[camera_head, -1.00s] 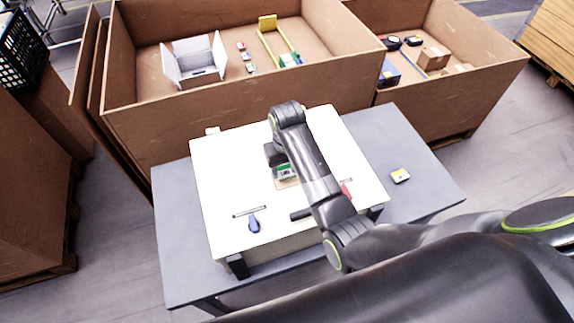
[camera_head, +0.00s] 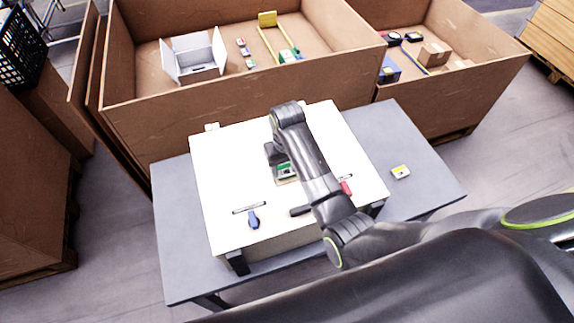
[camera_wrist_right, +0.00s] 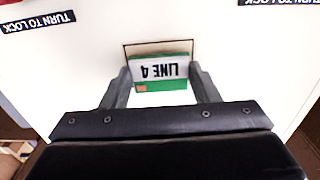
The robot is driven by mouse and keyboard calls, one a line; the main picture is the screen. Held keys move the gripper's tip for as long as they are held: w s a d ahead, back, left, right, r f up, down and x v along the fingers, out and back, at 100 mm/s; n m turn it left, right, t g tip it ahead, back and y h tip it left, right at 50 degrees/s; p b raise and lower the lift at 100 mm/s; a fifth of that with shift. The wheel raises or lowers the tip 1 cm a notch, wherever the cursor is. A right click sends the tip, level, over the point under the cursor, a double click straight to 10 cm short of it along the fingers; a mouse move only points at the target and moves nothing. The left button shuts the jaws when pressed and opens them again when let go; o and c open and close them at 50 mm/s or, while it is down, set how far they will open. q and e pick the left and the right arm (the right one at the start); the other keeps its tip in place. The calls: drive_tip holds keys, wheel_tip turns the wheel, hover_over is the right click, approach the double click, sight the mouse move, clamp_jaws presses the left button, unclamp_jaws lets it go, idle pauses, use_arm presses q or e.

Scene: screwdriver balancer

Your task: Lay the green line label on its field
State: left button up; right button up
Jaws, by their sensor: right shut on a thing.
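The green and white line label (camera_wrist_right: 160,72), printed "LINE 4", is between the two fingers of my right gripper (camera_wrist_right: 160,78), which is shut on it. The label's field (camera_wrist_right: 150,48) shows in the wrist view as a tan, dark-edged rectangle on the white panel. The label covers most of it, leaving a strip along its upper edge. I cannot tell whether the label touches the panel. In the head view the label (camera_head: 286,170) shows beside the dark gripper, partly hidden by my right arm. My left gripper is not in view.
The white panel (camera_head: 225,180) carries a blue handle (camera_head: 254,219), a red handle (camera_head: 346,188) and black "TURN TO LOCK" strips (camera_wrist_right: 38,21). A yellow-and-white piece (camera_head: 401,172) lies on the grey table (camera_head: 420,160). Large cardboard bins (camera_head: 240,110) stand behind.

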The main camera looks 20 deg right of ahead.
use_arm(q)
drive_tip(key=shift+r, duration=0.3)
use_arm(e)
drive_tip(key=shift+f, duration=0.35)
drive_tip(key=o, duration=1.1)
drive_tip(key=shift+o, duration=0.2)
